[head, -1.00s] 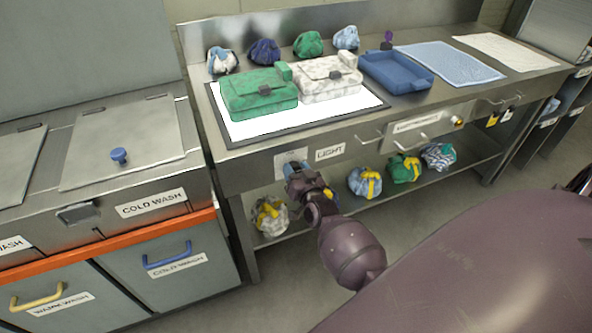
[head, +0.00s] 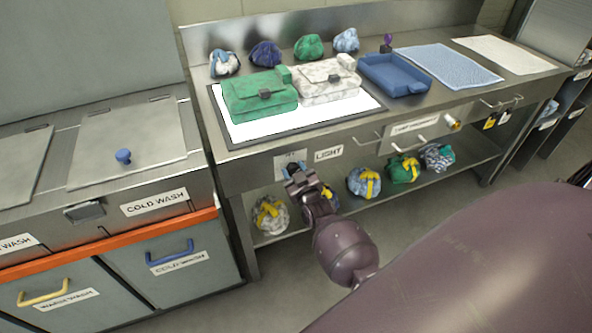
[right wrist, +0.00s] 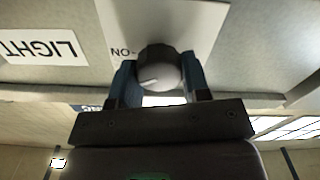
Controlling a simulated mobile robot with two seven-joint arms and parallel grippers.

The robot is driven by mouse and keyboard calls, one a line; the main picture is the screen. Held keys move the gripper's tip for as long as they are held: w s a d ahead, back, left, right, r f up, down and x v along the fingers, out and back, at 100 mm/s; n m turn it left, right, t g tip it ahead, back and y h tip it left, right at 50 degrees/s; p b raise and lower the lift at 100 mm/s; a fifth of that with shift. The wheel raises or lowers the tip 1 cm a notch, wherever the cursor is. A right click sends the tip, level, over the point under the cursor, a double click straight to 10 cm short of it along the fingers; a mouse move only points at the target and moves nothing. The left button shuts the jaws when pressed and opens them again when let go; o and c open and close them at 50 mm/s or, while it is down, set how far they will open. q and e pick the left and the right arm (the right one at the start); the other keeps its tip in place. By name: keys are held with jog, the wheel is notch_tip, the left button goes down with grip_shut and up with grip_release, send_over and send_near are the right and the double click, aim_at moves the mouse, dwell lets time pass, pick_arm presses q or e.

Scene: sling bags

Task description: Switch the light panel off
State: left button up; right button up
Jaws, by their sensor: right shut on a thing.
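The light panel (head: 240,128) is a flat white surface in a dark frame on the bench top, and it looks brightly lit. My right gripper (head: 295,170) is at the bench's front face, beside the LIGHT label (head: 328,154). In the right wrist view, a round grey knob (right wrist: 162,70) with a pale pointer line sits between my blue fingers, which are shut on it. My left gripper is not in view.
A green bag (head: 259,97) and a white patterned bag (head: 326,82) lie on the panel. A blue tray (head: 395,76) stands to their right. Several cloth bundles lie behind and on the shelf (head: 335,202) below. Cold wash bins stand left.

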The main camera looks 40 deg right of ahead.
jog(key=n, duration=0.6)
jog(key=shift+a+f, duration=0.1)
jog(key=shift+f, duration=0.05)
jog(key=n+b, duration=0.1)
jog(key=n, duration=0.5)
jog(key=shift+f, duration=0.1)
dwell(0.5)
jog(key=o, duration=0.9)
jog(key=shift+o, duration=0.2)
jog(key=shift+s, duration=0.15)
